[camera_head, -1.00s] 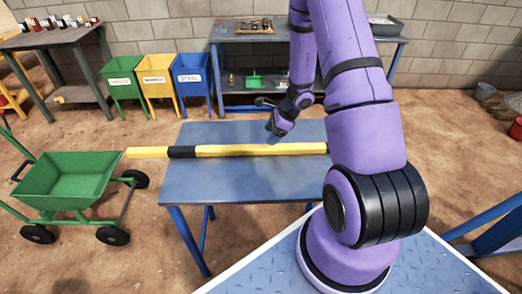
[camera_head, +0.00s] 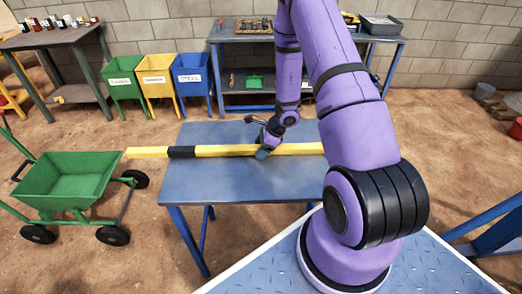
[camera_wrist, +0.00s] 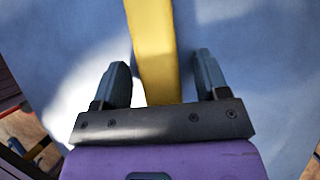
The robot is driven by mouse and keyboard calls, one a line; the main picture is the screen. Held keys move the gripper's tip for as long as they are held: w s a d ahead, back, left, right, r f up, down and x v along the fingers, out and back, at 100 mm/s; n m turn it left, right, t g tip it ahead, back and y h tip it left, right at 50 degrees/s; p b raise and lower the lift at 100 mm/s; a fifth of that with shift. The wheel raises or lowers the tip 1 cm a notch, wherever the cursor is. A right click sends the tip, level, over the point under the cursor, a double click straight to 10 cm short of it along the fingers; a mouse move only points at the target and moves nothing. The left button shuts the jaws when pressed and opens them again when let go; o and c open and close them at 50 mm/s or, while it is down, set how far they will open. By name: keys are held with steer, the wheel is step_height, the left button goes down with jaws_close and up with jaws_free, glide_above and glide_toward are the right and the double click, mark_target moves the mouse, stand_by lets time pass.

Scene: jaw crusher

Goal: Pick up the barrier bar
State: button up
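The barrier bar (camera_head: 225,150) is long and yellow with a black band. It lies across the blue table (camera_head: 215,184), and its left end sticks out past the table's left edge. Its right part is hidden behind my arm. My gripper (camera_head: 262,152) is down at the bar, right of the black band. In the wrist view my gripper (camera_wrist: 162,75) is open, with one finger on each side of the yellow bar (camera_wrist: 154,45). Gaps show between the bar and both fingers.
A green cart (camera_head: 68,180) stands left of the table, close to the bar's left end. Green, yellow and blue bins (camera_head: 192,75) stand behind. A workbench (camera_head: 240,38) with small items is at the back wall. The table's front area is clear.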

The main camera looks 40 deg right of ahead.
jaws_close()
steer(key=shift+r, duration=0.1)
